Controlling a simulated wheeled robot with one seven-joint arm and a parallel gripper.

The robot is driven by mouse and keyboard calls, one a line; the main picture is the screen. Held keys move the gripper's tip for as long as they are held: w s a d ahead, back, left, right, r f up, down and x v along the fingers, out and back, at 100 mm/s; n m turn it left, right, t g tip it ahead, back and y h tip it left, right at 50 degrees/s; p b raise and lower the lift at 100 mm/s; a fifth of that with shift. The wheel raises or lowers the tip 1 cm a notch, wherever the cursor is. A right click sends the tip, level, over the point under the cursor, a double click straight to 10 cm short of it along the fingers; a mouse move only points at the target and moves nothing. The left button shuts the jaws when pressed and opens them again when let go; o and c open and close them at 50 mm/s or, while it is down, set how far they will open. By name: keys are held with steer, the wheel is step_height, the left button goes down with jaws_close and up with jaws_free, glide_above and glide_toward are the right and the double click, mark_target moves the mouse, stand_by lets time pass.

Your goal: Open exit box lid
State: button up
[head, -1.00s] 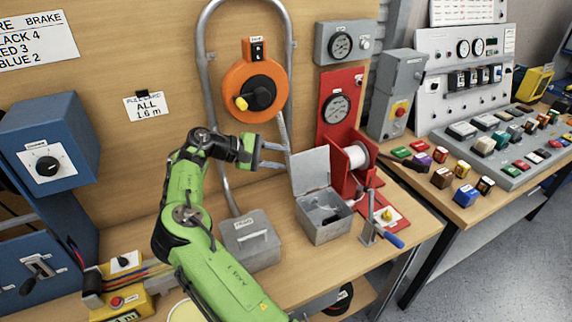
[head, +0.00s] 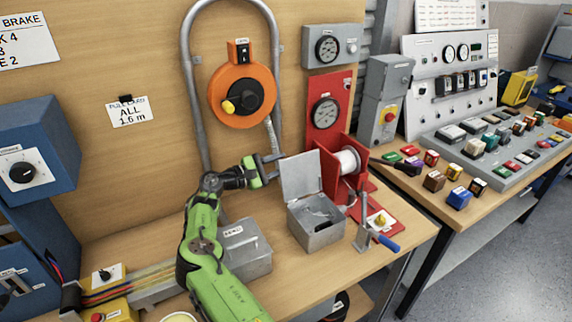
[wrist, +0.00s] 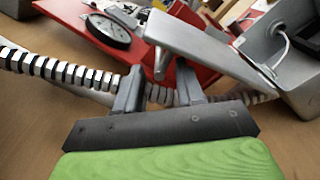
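A grey metal box (head: 318,232) stands on the bench with its lid (head: 302,176) raised and leaning back. A second grey box (head: 247,250), lid shut and with a handle on top, stands left of it. Their labels are too small to read, so I cannot tell which is the exit box. My gripper (head: 272,168) is beside the raised lid's left edge. In the wrist view, its two fingers (wrist: 160,72) are apart, with the raised lid (wrist: 205,42) just beyond them and a small grey part of it between the tips. I cannot tell whether they touch.
A red-framed reel (head: 346,162) stands behind and right of the open box. A crank with a blue handle (head: 386,242) is at the bench's right edge. A ribbed conduit (wrist: 65,72) runs behind the fingers. An orange disc (head: 240,95) hangs on the back panel.

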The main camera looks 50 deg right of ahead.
steer(key=x, duration=0.2)
steer(key=shift+s+d, duration=0.1)
steer(key=shift+d, duration=0.15)
steer(key=c, duration=0.6)
steer(key=shift+r, duration=0.15)
jaws_close()
